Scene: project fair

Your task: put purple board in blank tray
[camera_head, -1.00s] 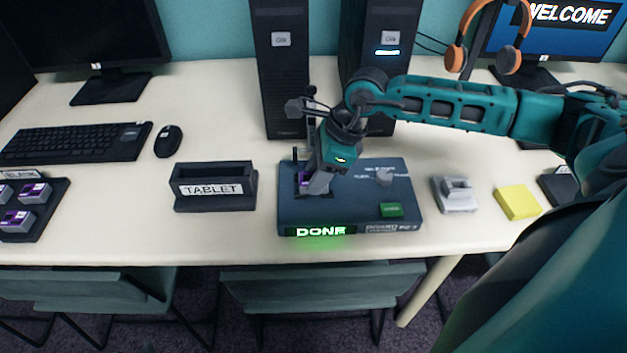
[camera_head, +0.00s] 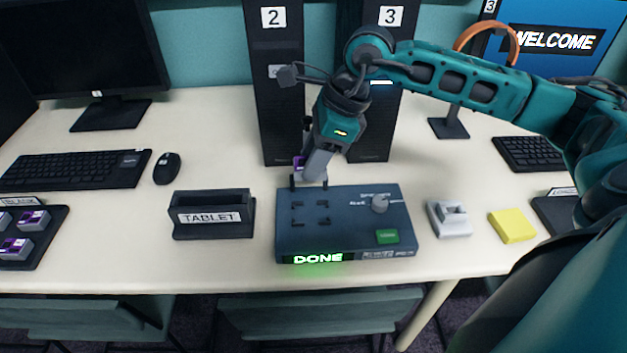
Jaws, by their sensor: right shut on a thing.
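My right gripper (camera_head: 310,176) is shut on the purple board (camera_head: 300,162) and holds it over the back edge of the dark blue programmer box (camera_head: 340,190). The board is mostly hidden behind the fingers, with only a small purple patch showing. The box's square slot looks empty and its screen reads DONE in green. The blank tray (camera_head: 60,222) is at the far left, cut off by the picture edge. It holds several purple and white boards. My left gripper is out of view.
A TABLET holder (camera_head: 213,229) stands between the tray and the box. Computer towers (camera_head: 277,110) stand close behind my gripper. A grey stand (camera_head: 449,220), a yellow block (camera_head: 512,226) and another dark tray (camera_head: 560,215) are at the right.

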